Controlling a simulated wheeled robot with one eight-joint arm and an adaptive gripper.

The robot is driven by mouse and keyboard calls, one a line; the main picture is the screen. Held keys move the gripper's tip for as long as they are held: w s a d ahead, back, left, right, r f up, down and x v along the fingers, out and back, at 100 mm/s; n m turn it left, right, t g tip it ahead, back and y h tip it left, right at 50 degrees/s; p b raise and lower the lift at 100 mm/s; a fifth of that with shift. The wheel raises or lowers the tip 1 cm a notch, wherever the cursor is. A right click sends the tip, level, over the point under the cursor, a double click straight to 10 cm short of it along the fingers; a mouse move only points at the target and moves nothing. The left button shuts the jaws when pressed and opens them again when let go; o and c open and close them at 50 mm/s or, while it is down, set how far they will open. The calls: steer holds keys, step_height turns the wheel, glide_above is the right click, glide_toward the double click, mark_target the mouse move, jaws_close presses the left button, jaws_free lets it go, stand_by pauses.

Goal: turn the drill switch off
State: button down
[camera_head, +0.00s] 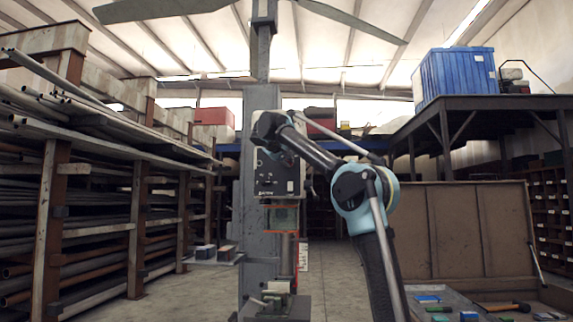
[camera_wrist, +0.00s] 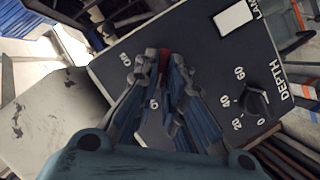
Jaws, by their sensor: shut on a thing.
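The drill's dark control panel (camera_head: 278,178) is on the front of the grey drill press column in the head view. In the wrist view the panel (camera_wrist: 205,75) looks rotated, with white lettering. A small red drill switch (camera_wrist: 163,60) shows between the fingertips. My gripper (camera_wrist: 160,58) is shut on the switch, and its blue-grey fingers hide most of it and part of the lettering. I cannot tell its exact switch position. In the head view my arm's end (camera_head: 272,130) is at the top of the panel, and the fingers are hard to make out.
A dial marked DEPTH (camera_wrist: 257,101) and a white lamp switch (camera_wrist: 233,18) are on the same panel. Pipe racks (camera_head: 60,200) stand on the left. An open wooden crate (camera_head: 460,235) and a platform with a blue bin (camera_head: 457,75) are on the right.

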steer(key=shift+f, duration=0.1)
steer(key=c, duration=1.7)
jaws_free()
steer(key=shift+w, duration=0.1)
steer(key=v, duration=1.1)
steer(key=shift+s+a, duration=0.1)
steer(key=shift+s, duration=0.25)
